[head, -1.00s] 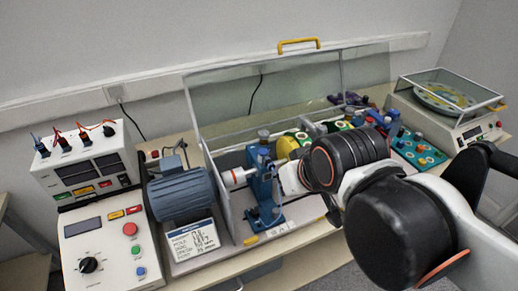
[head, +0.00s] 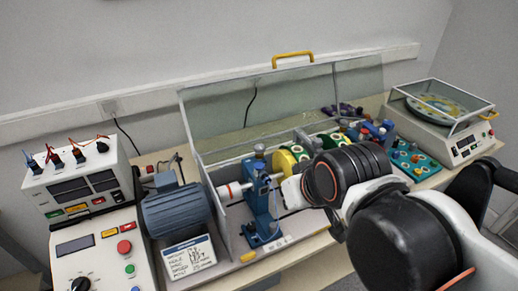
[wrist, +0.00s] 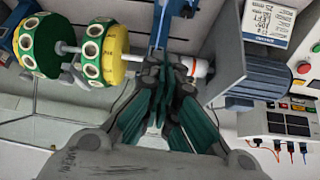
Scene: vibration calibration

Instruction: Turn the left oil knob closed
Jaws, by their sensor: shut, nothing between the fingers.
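The left bearing stand (head: 262,200) is blue and upright beside the motor, with a small silver-grey oil knob (head: 259,150) on top. In the head view my gripper is just right of this stand, its fingers mostly hidden by my own arm. In the wrist view my gripper (wrist: 172,78) has its dark green-padded fingers together and nothing visible between them. The blue stand (wrist: 175,12) shows just beyond the fingertips there. I cannot make out the knob in the wrist view, nor whether the fingers touch it.
The blue-grey motor (head: 176,212) and a control box (head: 100,250) stand left of the stand. Green and yellow discs (head: 287,158) sit on the shaft to its right. A clear raised cover (head: 225,115) stands behind. A balance unit (head: 455,130) is at far right.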

